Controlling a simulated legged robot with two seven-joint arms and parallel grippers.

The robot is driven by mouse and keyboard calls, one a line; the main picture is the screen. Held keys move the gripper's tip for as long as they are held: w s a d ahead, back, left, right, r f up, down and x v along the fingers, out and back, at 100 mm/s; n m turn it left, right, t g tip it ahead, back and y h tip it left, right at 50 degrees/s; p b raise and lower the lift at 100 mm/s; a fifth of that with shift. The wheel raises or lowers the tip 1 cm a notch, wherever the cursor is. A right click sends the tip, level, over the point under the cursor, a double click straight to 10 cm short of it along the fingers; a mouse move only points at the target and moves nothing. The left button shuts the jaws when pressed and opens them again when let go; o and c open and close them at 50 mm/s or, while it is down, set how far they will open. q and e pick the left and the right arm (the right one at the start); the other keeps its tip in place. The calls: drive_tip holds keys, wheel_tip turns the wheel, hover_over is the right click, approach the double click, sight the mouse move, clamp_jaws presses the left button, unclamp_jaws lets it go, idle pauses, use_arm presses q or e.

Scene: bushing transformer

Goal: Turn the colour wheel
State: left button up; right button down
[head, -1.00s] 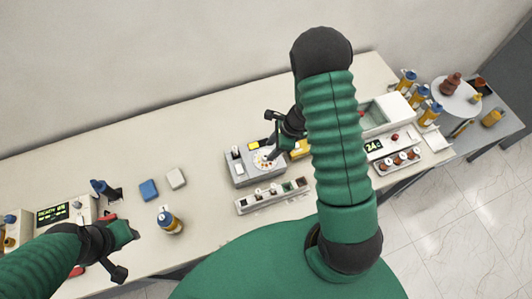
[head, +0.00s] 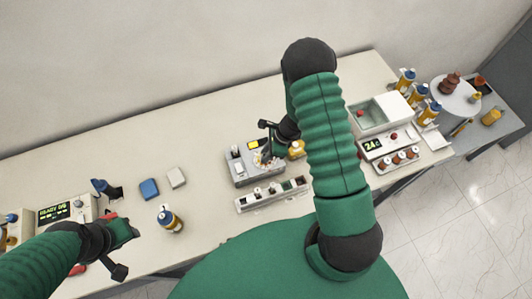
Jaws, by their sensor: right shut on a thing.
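The colour wheel (head: 259,161) is a small pale disc with coloured patches on top of a grey box (head: 240,172) near the middle of the table. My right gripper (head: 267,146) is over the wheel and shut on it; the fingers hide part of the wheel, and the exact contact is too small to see. My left gripper (head: 130,250) is open and empty over the table's front edge at the left, away from the wheel.
A rack of small jars (head: 272,194) stands just in front of the grey box. A device with a display (head: 373,145) stands to the right.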

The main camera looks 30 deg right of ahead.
drive_tip(key=shift+w+d+r+n, duration=0.1)
drive_tip(key=shift+w+d+n, duration=0.05)
drive_tip(key=shift+n, duration=0.35)
idle(0.5)
drive_tip(key=n+g, duration=0.1)
drive_tip(key=n, duration=0.2)
drive_tip(key=shift+w+b, duration=0.1)
drive_tip(key=shift+b, duration=0.2)
drive_tip(key=n+g+b, duration=0.1)
drive_tip(key=n, duration=0.2)
drive_tip(key=shift+w+n+g+y, duration=0.1)
drive_tip(key=shift+n+g+y, duration=0.2)
drive_tip(key=shift+g, duration=0.1)
drive_tip(key=shift+n+b, duration=0.45)
drive_tip(key=shift+n, duration=0.15)
drive_tip(key=shift+w+g, duration=0.1)
drive_tip(key=shift+g, duration=0.2)
drive_tip(key=c, duration=1.5)
unclamp_jaws()
drive_tip(key=shift+o, duration=1.2)
drive_tip(key=shift+n, duration=0.3)
